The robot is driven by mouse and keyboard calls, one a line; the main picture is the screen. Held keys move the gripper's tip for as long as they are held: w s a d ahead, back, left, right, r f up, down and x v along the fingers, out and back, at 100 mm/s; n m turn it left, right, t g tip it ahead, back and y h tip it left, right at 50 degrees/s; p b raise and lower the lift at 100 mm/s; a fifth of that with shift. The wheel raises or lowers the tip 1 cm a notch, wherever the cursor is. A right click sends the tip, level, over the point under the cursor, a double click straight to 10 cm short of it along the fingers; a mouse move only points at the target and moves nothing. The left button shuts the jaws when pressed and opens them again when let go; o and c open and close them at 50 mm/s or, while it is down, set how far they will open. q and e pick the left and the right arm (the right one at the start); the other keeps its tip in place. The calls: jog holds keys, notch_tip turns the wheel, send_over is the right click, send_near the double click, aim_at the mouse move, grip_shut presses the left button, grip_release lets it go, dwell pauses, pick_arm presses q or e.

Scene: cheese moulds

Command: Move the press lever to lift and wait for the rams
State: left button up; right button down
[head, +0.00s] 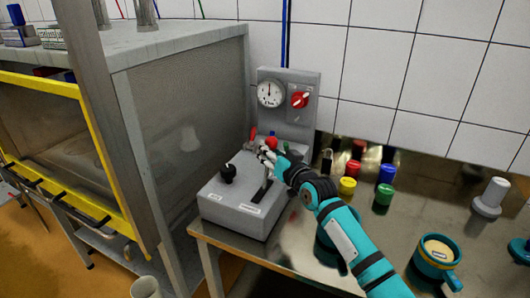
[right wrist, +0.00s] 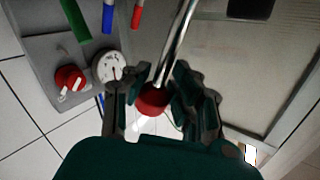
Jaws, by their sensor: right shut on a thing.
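The press lever is a metal rod with a red ball knob (right wrist: 152,101) on its end. It stands on a grey control box (head: 235,205) on the steel table. My right gripper (head: 270,155) is at the lever's top in the head view. In the right wrist view its fingers (right wrist: 160,100) are closed around the red knob. The box has a second lever with a black knob (head: 228,172) and label plates in front. A pressure gauge (head: 270,93) and a red switch (head: 300,99) are on its upright panel. My left gripper is not in view. The rams cannot be made out.
A press frame with a yellow-edged opening (head: 110,180) stands on the left. Right of the box are yellow (head: 347,186), blue (head: 385,174) and green (head: 384,194) capped items. A teal mug (head: 435,262) stands at the right, close to my right arm.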

jog(key=shift+w+d+f+m, duration=0.1)
jog(key=shift+w+d+m, duration=0.2)
jog(key=shift+w, duration=0.1)
jog(key=c, duration=1.5)
grip_release()
jog(key=shift+c, duration=0.2)
jog(key=o, duration=0.6)
jog(key=shift+w+d+f, duration=0.1)
jog(key=shift+d, duration=0.1)
jog(key=shift+a, duration=0.2)
jog(key=shift+s, duration=0.3)
jog(key=v, duration=1.1)
jog(key=shift+s+d+r, duration=0.2)
jog(key=shift+d+r, duration=0.05)
jog(key=shift+d, duration=0.15)
